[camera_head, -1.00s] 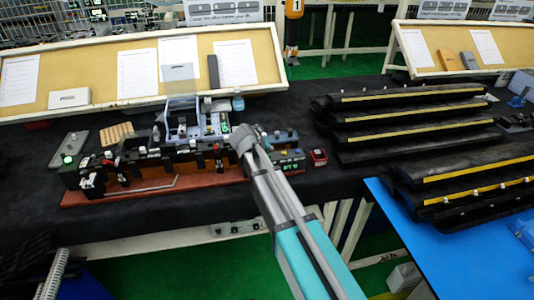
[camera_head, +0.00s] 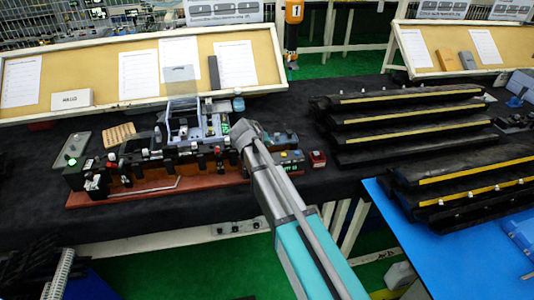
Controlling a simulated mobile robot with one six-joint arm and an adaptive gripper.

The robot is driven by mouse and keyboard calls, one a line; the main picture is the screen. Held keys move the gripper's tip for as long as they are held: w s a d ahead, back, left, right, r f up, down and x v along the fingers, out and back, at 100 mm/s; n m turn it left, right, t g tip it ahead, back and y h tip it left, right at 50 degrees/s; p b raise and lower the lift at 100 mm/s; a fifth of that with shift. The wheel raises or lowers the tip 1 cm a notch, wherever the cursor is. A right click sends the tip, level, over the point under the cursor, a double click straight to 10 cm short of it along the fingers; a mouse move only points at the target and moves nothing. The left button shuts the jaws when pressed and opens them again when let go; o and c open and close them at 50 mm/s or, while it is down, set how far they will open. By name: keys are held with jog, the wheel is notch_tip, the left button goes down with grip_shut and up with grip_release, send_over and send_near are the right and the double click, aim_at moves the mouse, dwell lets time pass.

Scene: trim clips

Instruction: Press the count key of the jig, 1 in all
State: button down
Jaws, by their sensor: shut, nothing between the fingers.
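The jig is a long dark assembly of clamps and blocks on a red-brown base (camera_head: 140,196), lying on the black-covered table. A small unit with a green-lit display (camera_head: 287,170) sits at its right end; the digits are too small to read surely. I cannot tell which part is the count key. My gripper (camera_head: 244,133) is at the end of my grey and teal arm, over the right part of the jig. It is shut and empty. Its fingertips are hidden, and the arm covers part of the jig, so contact cannot be told.
A clear-lidded grey box (camera_head: 186,125) stands behind the jig. A small red box (camera_head: 317,158) lies to its right. Black trim strips (camera_head: 410,128) with yellow bands are stacked at the right. A tilted board (camera_head: 100,72) with papers stands behind. Black cloth in front is clear.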

jog(key=shift+r+p, duration=0.55)
jog(key=shift+r, duration=0.25)
jog(key=shift+s+d+f, duration=0.1)
jog(key=shift+d, duration=0.15)
jog(key=s+d+f+m+g+y, duration=0.1)
jog(key=s+d+g, duration=0.3)
jog(key=s+d, duration=0.7)
jog(key=s+d+f+m+g+y, duration=0.1)
jog(key=s+d+f+g+y, duration=0.2)
jog(key=s+d, duration=0.8)
jog(key=s+f, duration=0.1)
jog(key=s, duration=0.2)
jog(key=shift+f+m+g+y, duration=0.3)
jog(key=shift+g+y, duration=0.1)
